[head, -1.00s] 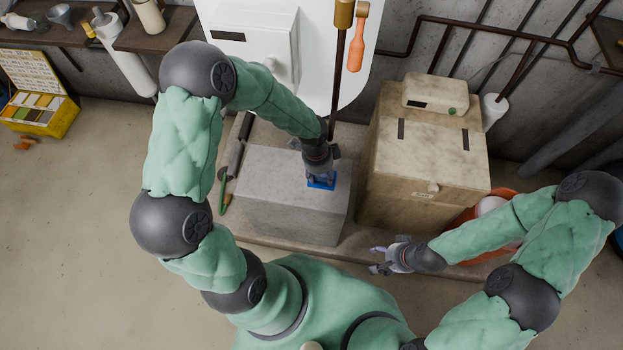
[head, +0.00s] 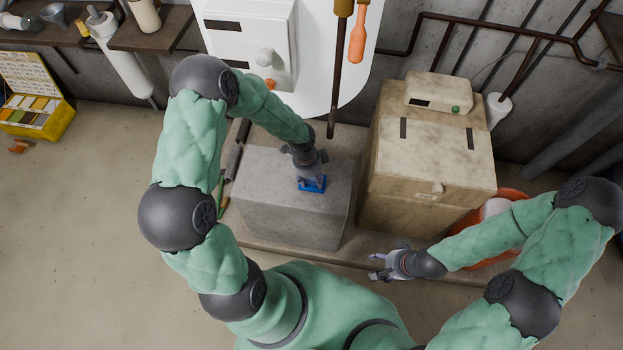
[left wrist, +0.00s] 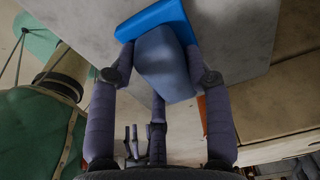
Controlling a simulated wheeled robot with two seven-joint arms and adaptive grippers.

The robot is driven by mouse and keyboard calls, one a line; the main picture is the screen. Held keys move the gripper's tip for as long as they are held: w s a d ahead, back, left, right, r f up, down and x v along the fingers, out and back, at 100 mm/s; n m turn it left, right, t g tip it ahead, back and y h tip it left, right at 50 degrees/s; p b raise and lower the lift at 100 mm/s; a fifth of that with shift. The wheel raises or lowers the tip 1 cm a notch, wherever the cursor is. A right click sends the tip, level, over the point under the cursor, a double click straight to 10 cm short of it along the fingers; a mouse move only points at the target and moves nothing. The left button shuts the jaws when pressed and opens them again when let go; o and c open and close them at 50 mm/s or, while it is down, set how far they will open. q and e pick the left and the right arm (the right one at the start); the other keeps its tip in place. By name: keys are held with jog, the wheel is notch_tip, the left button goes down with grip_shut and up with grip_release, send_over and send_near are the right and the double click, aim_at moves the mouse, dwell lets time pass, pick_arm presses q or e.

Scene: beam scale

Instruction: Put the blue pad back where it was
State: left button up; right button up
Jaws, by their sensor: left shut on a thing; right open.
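My right gripper (head: 377,266) is open and empty, in front of the platform, right of the block.
A beige box (head: 431,155) with a small device (head: 438,92) on its lid stands right of the block. An orange-red bucket (head: 510,197) is behind my right arm. A white wall unit (head: 250,45) and hanging tools (head: 357,35) are behind. Dark rods lie left of the block.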

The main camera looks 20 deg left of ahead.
pick_arm(q)
jog(key=shift+f, duration=0.15)
jog(key=o, duration=1)
jog(key=shift+s+a+r+p, duration=0.15)
jog(key=shift+r+p, duration=0.45)
jog(key=shift+r, duration=0.7)
jog(key=shift+w+a+r+p, duration=0.15)
jog(key=shift+r+p, duration=0.4)
jog(key=shift+r, duration=0.75)
jog(key=shift+s+a+r+p, duration=0.15)
jog(key=shift+r+p, duration=0.45)
jog(key=shift+r, duration=0.7)
